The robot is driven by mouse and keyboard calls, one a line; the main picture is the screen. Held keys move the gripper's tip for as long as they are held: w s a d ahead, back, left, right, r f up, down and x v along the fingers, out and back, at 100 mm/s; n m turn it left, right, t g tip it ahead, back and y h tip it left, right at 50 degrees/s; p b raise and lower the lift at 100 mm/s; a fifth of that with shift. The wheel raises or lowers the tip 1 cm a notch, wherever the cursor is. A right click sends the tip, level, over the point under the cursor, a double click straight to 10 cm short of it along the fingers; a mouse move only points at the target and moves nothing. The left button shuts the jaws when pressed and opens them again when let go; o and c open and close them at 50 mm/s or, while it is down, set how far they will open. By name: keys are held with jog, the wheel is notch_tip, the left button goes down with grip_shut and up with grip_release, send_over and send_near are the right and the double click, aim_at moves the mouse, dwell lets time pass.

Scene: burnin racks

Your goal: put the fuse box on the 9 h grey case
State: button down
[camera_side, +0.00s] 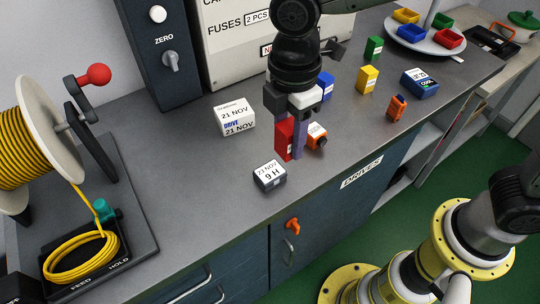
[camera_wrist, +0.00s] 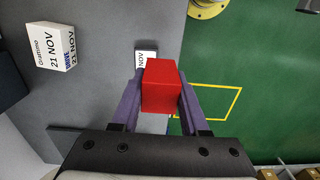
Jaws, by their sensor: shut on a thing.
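My gripper (camera_side: 291,140) is shut on a plain red box (camera_side: 283,136), with a purple finger on either side. The red box is apart from the 9 H case.
A white drive box (camera_side: 237,117) stands behind and left. An orange case (camera_side: 317,134) is close behind my fingers. Blue, yellow and green blocks and a round tray (camera_side: 405,40) are farther right. The cable reel (camera_side: 50,130) is at left. The bench's front edge is close to the 9 H case.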

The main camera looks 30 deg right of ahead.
aim_at(270, 171)
jog(key=f, duration=0.1)
jog(key=w+a+f, duration=0.1)
jog(key=w+f, duration=0.1)
jog(key=shift+w+a+f, duration=0.1)
jog(key=shift+a+f, duration=0.05)
jog(key=shift+a, duration=0.2)
jog(key=shift+w+a+f, duration=0.1)
jog(key=shift+f, duration=0.85)
jog(key=shift+w+a+f, duration=0.1)
jog(key=shift+f, duration=0.8)
jog(key=shift+f, duration=0.2)
jog(key=shift+c, duration=2.1)
grip_release()
jog(key=shift+r, duration=0.15)
notch_tip(270, 171, up, 12)
jog(key=shift+r, duration=0.1)
